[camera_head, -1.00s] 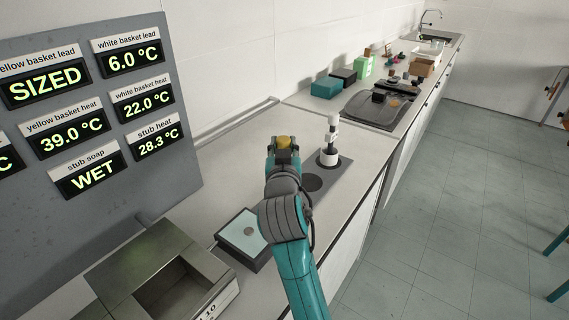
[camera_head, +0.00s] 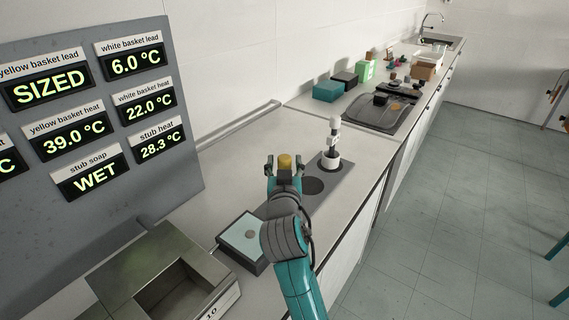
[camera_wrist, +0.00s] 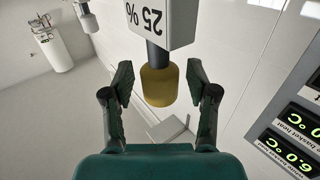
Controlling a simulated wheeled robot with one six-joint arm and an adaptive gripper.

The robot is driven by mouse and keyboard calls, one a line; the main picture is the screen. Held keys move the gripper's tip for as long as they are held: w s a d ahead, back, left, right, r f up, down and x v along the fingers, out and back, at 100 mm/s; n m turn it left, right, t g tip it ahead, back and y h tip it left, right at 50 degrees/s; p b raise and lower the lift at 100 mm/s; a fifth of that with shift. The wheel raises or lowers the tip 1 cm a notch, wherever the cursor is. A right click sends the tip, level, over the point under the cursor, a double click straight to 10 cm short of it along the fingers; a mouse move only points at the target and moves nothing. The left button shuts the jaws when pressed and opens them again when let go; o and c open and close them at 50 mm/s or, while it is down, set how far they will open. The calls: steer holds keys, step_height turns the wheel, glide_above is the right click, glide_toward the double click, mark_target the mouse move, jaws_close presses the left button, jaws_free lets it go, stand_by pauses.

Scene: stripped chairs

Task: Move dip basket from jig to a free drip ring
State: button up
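A yellow knob (camera_head: 285,161) stands between the fingers of my gripper (camera_head: 285,170). In the wrist view the yellow knob (camera_wrist: 159,86) joins a dark stem below a white block (camera_wrist: 163,22) marked "25 %". My gripper (camera_wrist: 162,92) is open there, with a gap between each finger and the knob. The lower part under the knob is hidden behind my gripper in the head view. A dark plate (camera_head: 341,177) carries a dark round spot (camera_head: 312,186) with nothing on it. A white basket (camera_head: 331,160) with an upright handle stands at the plate's far end.
A box with a pale top (camera_head: 241,233) and a small round piece stands near my arm. An open metal basin (camera_head: 178,289) is at the lower left. A display board (camera_head: 90,130) stands at the left. A dark tray (camera_head: 379,112) and boxes lie farther along the counter.

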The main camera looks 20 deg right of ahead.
steer(key=shift+r, duration=0.15)
steer(key=v, duration=1.2)
steer(key=shift+s, duration=0.1)
